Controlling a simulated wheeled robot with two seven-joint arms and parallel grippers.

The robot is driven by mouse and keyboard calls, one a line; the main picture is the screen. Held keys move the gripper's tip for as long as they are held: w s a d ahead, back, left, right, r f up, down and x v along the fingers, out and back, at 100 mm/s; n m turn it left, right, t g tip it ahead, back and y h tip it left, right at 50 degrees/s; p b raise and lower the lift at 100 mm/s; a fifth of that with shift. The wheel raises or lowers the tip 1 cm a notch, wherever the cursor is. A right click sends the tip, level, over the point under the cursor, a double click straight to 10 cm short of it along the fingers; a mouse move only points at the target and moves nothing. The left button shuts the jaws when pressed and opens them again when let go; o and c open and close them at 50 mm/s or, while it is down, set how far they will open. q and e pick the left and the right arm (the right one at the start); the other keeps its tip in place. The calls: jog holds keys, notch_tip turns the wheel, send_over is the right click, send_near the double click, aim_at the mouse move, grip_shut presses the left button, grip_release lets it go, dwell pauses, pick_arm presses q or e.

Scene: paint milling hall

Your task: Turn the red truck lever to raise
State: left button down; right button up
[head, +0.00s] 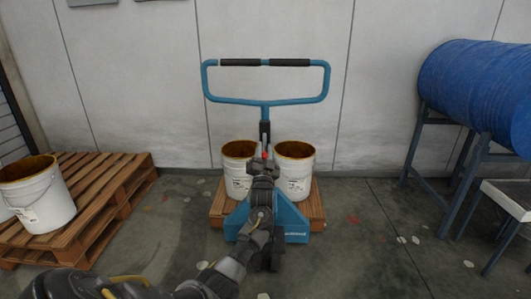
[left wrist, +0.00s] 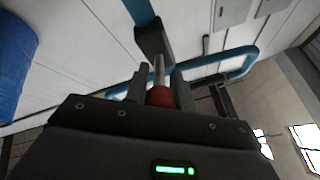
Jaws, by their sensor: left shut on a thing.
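The blue pallet truck (head: 292,221) stands against the far wall, its looped blue handle (head: 325,85) with black grips upright above it. The red lever (head: 264,155) shows as a small red tip low on the handle's stem. My left gripper (head: 263,165) reaches it from the front and hides most of it. In the left wrist view, the lever's red knob (left wrist: 160,96) and thin metal rod (left wrist: 158,70) are between the two fingers of my left gripper (left wrist: 157,84), which is shut on it. My right gripper is not in view.
Two white buckets (head: 238,184) (head: 295,187) stand on a wooden pallet (head: 317,203) at the truck. A blue drum (head: 475,85) on a stand is at the right.

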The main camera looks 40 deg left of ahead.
pick_arm(q)
jog(key=c, duration=1.2)
grip_release()
jog(key=shift+o, duration=0.2)
jog(key=v, duration=1)
jog(key=shift+s+d+f, duration=0.15)
jog(key=shift+s+d, duration=0.1)
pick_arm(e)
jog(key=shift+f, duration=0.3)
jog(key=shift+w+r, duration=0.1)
